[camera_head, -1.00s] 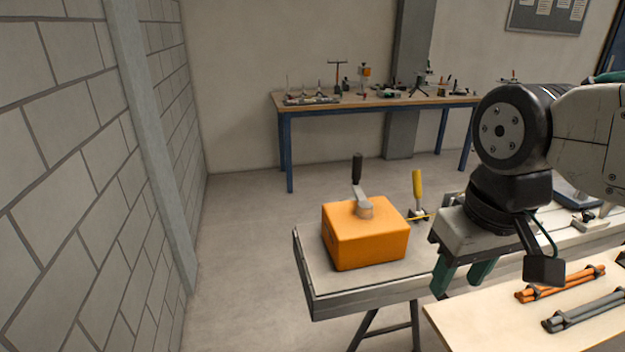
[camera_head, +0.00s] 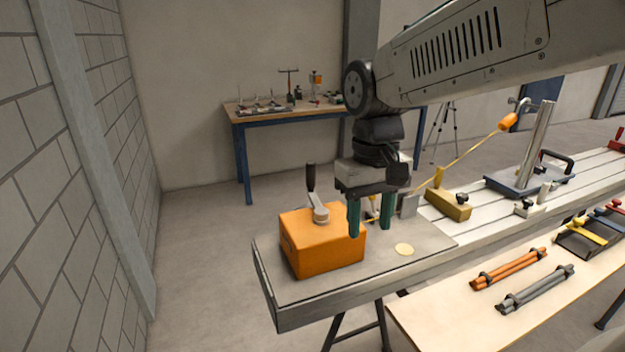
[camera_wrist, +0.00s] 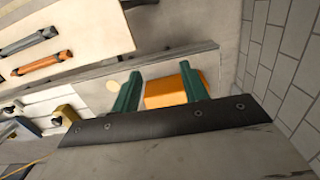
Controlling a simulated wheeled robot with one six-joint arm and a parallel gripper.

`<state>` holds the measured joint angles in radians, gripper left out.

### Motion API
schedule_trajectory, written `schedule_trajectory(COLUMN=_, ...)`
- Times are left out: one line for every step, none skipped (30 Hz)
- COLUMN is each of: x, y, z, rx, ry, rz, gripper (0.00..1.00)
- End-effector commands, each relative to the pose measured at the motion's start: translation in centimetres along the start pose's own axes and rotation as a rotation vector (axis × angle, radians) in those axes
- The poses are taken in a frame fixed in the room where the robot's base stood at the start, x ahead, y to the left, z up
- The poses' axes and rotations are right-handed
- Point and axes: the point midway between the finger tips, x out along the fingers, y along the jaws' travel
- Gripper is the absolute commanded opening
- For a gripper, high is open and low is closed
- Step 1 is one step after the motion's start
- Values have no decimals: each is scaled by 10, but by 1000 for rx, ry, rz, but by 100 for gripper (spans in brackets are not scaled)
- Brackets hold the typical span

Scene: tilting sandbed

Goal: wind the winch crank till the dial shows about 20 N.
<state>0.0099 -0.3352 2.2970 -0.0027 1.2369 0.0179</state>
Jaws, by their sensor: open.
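The winch is an orange box (camera_head: 322,243) on the near left end of the long bench. Its grey crank arm (camera_head: 318,207) sits on top, with a black upright handle (camera_head: 311,178). My gripper (camera_head: 370,231) points down just right of the box, its green fingers apart and empty, not touching the crank. In the wrist view the orange box (camera_wrist: 165,92) shows between and behind my gripper's fingers (camera_wrist: 160,72); the crank is hidden there. I cannot make out a dial face. A yellow cord (camera_head: 470,151) runs up to an orange piece (camera_head: 508,122) by a metal post.
A pale disc (camera_head: 404,249) lies on the bench (camera_head: 300,291) right of the box. A brass-coloured block (camera_head: 448,205) and the post (camera_head: 537,145) stand farther right. A wooden table (camera_head: 440,318) in front carries orange rods (camera_head: 509,268) and grey rods (camera_head: 536,288).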

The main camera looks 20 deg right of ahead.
Motion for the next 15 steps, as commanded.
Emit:
schedule_trajectory(x=-3, y=0, z=-26, rx=8, ry=-15, rz=0, gripper=44)
schedule_trajectory(x=-5, y=0, z=-40, rx=14, ry=-20, rz=0, gripper=44)
schedule_trajectory(x=-6, y=0, z=-59, rx=22, ry=-27, rz=0, gripper=44)
schedule_trajectory(x=-8, y=0, z=-74, rx=28, ry=-30, rz=0, gripper=44)
schedule_trajectory(x=-8, y=0, z=-89, rx=34, ry=-33, rz=0, gripper=44)
schedule_trajectory(x=-9, y=0, z=-110, rx=43, ry=-36, rz=0, gripper=44)
schedule_trajectory(x=-9, y=0, z=-125, rx=51, ry=-38, rz=0, gripper=44)
schedule_trajectory(x=-9, y=0, z=-140, rx=59, ry=-38, rz=0, gripper=44)
schedule_trajectory(x=-9, y=0, z=-161, rx=69, ry=-38, rz=0, gripper=44)
schedule_trajectory(x=-8, y=0, z=-176, rx=76, ry=-38, rz=0, gripper=44)
schedule_trajectory(x=-8, y=0, z=-190, rx=85, ry=-36, rz=0, gripper=44)
schedule_trajectory(x=-9, y=0, z=-208, rx=96, ry=-30, rz=0, gripper=44)
schedule_trajectory(x=-10, y=0, z=-221, rx=104, ry=-25, rz=-1, gripper=44)
schedule_trajectory(x=-11, y=0, z=-232, rx=111, ry=-19, rz=-1, gripper=44)
schedule_trajectory(x=-13, y=0, z=-246, rx=122, ry=-9, rz=-2, gripper=44)
